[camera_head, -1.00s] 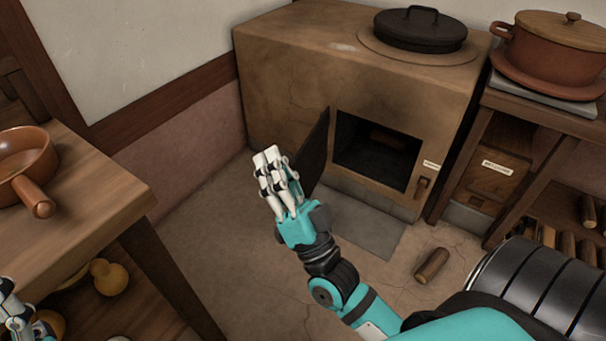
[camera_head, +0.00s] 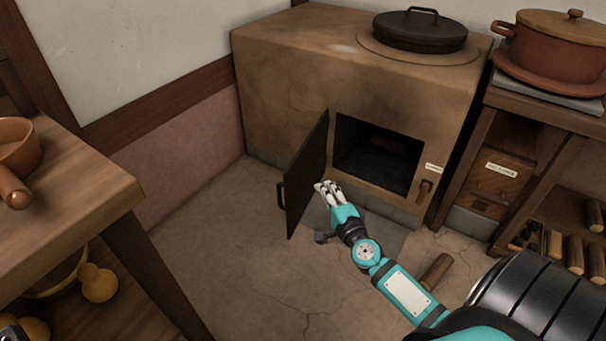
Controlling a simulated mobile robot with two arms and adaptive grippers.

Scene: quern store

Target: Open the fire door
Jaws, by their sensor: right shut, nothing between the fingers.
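The fire door (camera_head: 307,172) is a dark panel hinged at the left side of the stove's firebox opening (camera_head: 377,155). It stands wide open, swung out toward me, with a handle (camera_head: 281,193) on its free edge. The clay stove (camera_head: 290,90) stands against the back wall. My right gripper (camera_head: 326,186) is shut and empty, in front of the opening's lower left corner, to the right of the door. I cannot tell if it touches the door. Only a small piece of my left arm may show at the bottom left edge; its gripper is not visible.
A wooden table (camera_head: 80,190) with a brown pan (camera_head: 18,150) stands at left. A log (camera_head: 436,270) lies on the floor at right. A shelf (camera_head: 540,110) with a lidded pot (camera_head: 550,50) stands right of the stove. The floor left of the door is clear.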

